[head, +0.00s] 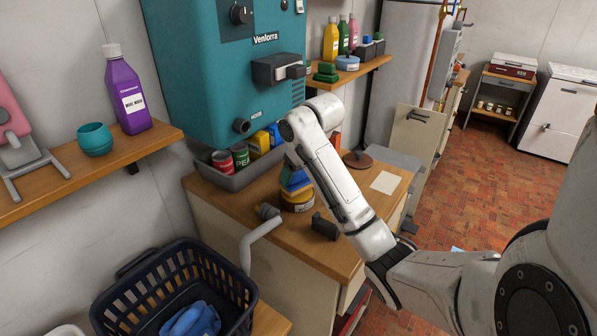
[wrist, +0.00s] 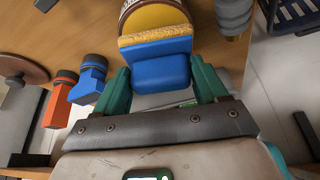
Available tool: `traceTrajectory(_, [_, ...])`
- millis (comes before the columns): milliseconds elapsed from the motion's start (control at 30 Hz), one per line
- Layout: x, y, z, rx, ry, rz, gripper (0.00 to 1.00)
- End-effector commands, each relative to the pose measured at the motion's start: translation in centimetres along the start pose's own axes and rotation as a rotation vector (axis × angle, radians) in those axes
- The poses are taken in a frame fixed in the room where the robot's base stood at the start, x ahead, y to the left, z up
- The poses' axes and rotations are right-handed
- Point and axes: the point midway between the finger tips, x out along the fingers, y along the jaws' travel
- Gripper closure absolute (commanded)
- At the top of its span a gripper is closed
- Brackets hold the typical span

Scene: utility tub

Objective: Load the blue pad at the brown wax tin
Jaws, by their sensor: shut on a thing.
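The blue pad (wrist: 161,66) has a blue grip block and a yellow spongy face. My gripper (wrist: 162,85) is shut on its grip block, with one green finger on each side. The brown wax tin (wrist: 128,8) stands just beyond the pad, its yellow-brown wax showing. The pad's yellow face is at the tin's near edge; I cannot tell whether it touches the wax. In the head view the tin (head: 297,203) stands on the wooden counter, with the blue pad (head: 294,182) just above it. My arm hides most of the gripper there.
A grey tray (head: 238,178) with cans stands behind on the counter (head: 340,255). A brown disc (head: 357,160) and a white sheet (head: 385,182) lie to the right. A grey pipe (head: 258,240) and a dark basket (head: 172,280) are at front left.

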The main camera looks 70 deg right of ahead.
Motion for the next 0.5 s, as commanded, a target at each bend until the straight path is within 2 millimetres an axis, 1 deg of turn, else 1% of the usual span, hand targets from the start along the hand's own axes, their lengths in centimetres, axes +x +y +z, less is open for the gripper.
traceTrajectory(33, [-0.7, 0.0, -0.3, 0.0, 0.0, 0.0, 0.52])
traceTrajectory(500, [-3.7, 0.0, -1.5, 0.0, 0.001, 0.0, 0.52])
